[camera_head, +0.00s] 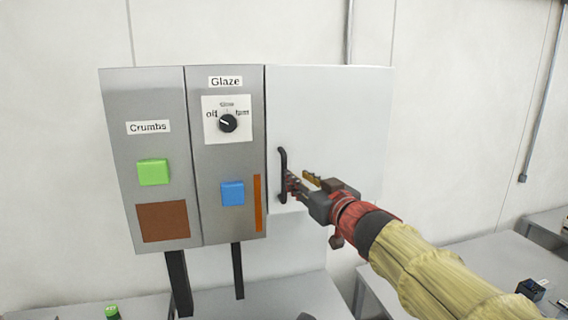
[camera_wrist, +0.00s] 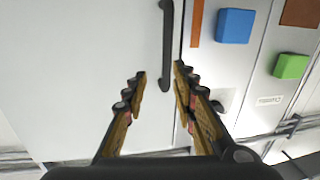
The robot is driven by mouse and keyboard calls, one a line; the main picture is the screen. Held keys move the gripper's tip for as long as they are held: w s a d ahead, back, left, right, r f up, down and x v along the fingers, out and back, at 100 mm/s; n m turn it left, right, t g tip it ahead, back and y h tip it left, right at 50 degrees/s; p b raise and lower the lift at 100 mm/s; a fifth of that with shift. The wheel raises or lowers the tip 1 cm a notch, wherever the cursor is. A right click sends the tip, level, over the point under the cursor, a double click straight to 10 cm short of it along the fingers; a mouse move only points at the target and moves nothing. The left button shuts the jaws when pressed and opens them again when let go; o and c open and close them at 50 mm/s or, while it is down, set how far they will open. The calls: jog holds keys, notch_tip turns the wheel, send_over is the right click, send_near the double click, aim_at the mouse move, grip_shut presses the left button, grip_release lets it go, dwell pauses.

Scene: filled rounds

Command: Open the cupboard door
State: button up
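The cupboard door (camera_head: 335,110) is a plain light-grey panel at the right of the wall unit, and it looks shut. Its black vertical bar handle (camera_head: 281,176) is near the door's left edge. My gripper (camera_head: 298,178) is at the handle, coming from the lower right. In the wrist view the handle (camera_wrist: 166,45) runs down between the two fingertips of my gripper (camera_wrist: 160,76), nearer the right finger. The fingers stand apart, with a visible gap to the left of the handle. Contact with the right finger cannot be told. The door also fills the wrist view's left (camera_wrist: 90,60).
Left of the door are a Glaze panel (camera_head: 209,100) with a dial (camera_head: 228,123), a blue button (camera_head: 232,193) and an orange strip (camera_head: 257,203), and a Crumbs panel (camera_head: 150,100) with a green button (camera_head: 153,172). Grey tables (camera_head: 480,262) stand below and at right.

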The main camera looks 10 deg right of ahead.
jog(key=w, duration=0.2)
jog(key=w+a, duration=0.1)
jog(key=w, duration=0.1)
jog(key=w+a, duration=0.1)
jog(key=w, duration=0.2)
jog(key=shift+a+r, duration=0.15)
jog(key=shift+r, duration=0.15)
jog(key=shift+c, duration=0.7)
grip_shut()
